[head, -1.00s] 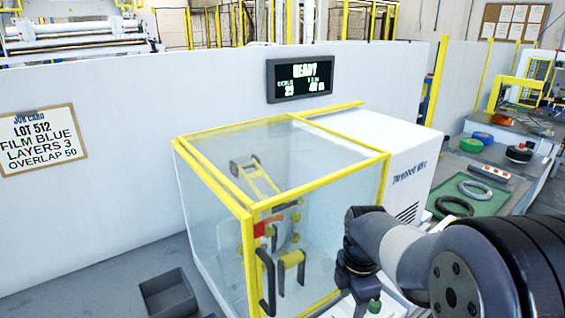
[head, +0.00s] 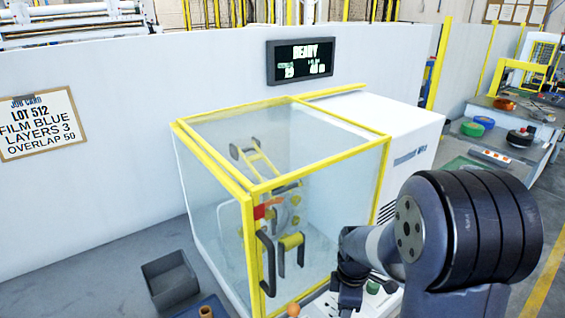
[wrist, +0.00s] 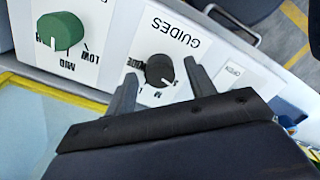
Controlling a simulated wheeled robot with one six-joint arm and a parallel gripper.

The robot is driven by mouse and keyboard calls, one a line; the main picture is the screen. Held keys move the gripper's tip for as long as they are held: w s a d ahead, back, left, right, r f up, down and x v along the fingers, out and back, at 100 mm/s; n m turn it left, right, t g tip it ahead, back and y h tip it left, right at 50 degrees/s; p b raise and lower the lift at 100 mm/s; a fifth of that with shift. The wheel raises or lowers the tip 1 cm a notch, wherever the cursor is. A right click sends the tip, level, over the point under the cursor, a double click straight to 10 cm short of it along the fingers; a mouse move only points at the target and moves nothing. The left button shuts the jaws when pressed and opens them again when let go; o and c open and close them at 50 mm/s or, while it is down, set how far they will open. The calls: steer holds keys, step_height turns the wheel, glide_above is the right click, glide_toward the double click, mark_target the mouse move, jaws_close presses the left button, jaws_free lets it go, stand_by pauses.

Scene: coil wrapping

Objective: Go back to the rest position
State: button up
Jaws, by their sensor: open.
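My gripper (wrist: 157,90) is open and empty in the wrist view. Its two fingers stand apart on either side of the black GUIDES knob (wrist: 160,70) on the white control panel; whether they touch the panel is unclear. A green knob (wrist: 58,32) with LOW and MID marks is to the left. In the head view my gripper (head: 348,300) hangs low in front of the machine's right part, and its fingers are hard to make out. The wrapping machine (head: 405,125) stands behind, with its yellow-framed clear guard (head: 215,190) closed around the rollers.
A job card (head: 38,125) hangs at the left. A dark grey bin (head: 170,281) sits on the floor-side surface at lower left. A bench (head: 525,160) with tape rolls stands at the right.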

steer(key=m, duration=0.4)
steer(key=shift+m+p, duration=0.3)
steer(key=m, duration=0.4)
steer(key=shift+m+p, duration=0.3)
steer(key=shift+p, duration=0.1)
steer(key=m+p, duration=0.1)
steer(key=m, duration=0.3)
steer(key=shift+m, duration=0.3)
steer(key=shift+m+p, duration=0.6)
steer(key=shift+m, duration=1.6)
